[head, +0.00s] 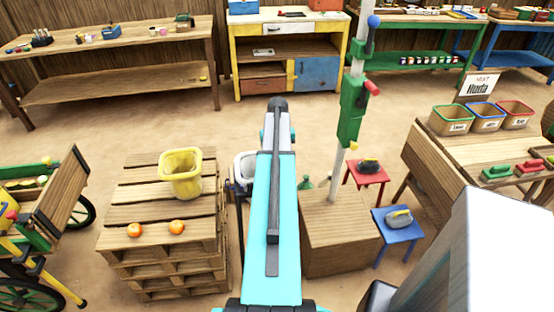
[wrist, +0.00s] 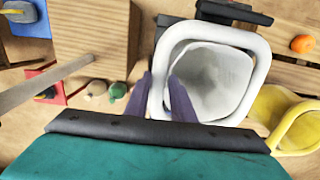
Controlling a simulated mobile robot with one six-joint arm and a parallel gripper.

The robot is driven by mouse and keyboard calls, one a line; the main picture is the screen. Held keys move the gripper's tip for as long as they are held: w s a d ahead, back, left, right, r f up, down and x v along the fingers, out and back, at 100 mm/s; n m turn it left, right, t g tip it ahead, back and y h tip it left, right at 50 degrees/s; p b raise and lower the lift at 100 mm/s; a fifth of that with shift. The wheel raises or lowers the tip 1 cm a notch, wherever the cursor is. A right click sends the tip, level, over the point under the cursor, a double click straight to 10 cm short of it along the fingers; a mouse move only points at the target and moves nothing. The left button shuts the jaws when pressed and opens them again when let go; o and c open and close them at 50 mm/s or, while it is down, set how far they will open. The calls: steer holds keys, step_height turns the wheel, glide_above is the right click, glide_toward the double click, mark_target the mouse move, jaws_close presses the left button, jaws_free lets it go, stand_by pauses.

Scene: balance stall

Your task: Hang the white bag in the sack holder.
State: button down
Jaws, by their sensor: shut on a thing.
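The white bag (wrist: 215,80) has a thick square white rim and an open mouth facing the camera in the wrist view. My gripper (wrist: 162,95) has its two purple fingers on either side of the rim's left wall and is shut on it. In the head view the bag (head: 243,165) shows partly behind my turquoise arm, which hides my gripper there. A dark bracket, apparently the sack holder (wrist: 235,12), is at the bag's upper edge in the wrist view. I cannot tell whether the rim rests in it.
A pallet stack (head: 130,190) stands on the left with a yellow bucket (head: 181,180) and two oranges (head: 176,226). A wooden block (head: 340,235) with a metal post stands right of my arm.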

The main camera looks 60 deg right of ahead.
steer(key=shift+f+b, duration=0.65)
steer(key=shift+f, duration=1.2)
steer(key=shift+w+a+r, duration=0.1)
steer(key=shift+w+a, duration=0.05)
steer(key=shift+p, duration=0.3)
steer(key=c, duration=1.4)
jaws_free()
steer(key=shift+c, duration=0.2)
steer(key=shift+r, duration=0.1)
step_height(320, 180, up, 14)
steer(key=b, duration=0.2)
steer(key=shift+f, duration=0.2)
